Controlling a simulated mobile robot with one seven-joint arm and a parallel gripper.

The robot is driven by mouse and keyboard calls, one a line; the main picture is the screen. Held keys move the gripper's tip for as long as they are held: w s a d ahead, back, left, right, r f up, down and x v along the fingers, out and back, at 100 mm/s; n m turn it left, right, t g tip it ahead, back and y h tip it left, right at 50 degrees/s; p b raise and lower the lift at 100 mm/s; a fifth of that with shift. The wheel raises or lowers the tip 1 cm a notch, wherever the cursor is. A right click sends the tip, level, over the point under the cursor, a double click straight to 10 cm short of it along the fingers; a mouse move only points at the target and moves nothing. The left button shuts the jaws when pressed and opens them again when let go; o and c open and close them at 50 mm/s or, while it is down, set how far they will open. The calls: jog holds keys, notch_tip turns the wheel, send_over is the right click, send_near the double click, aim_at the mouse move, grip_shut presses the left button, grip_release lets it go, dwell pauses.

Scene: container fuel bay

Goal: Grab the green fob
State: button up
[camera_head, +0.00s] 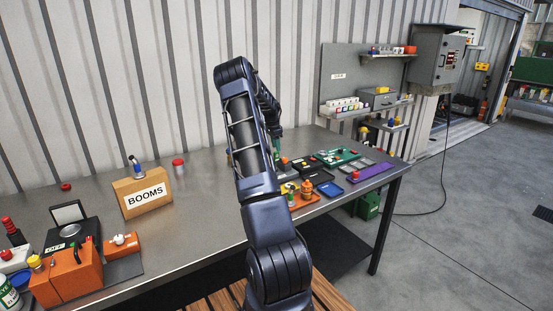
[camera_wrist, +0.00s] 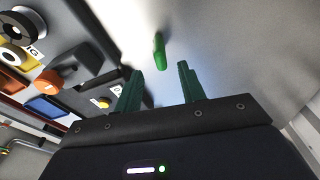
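The green fob (camera_wrist: 159,50) shows in the wrist view as a small, narrow green piece against a plain grey surface. My gripper (camera_wrist: 160,70) has two dark green fingers standing wide apart with nothing between them. The fob lies just beyond the fingertips, roughly in line with the gap between them, and is not held. In the head view my arm covers that part of the workbench, and I cannot make out the fob there.
The workbench (camera_head: 205,215) carries a BOOMS box (camera_head: 143,192), an orange case (camera_head: 68,280) and a red-topped jar (camera_head: 178,168).

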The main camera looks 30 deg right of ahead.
aim_at(277, 155)
jog(key=shift+d+f, duration=0.2)
jog(key=shift+f, duration=1.55)
jog(key=shift+d+f, duration=0.2)
jog(key=shift+f, duration=1.55)
jog(key=shift+c, duration=0.2)
grip_shut()
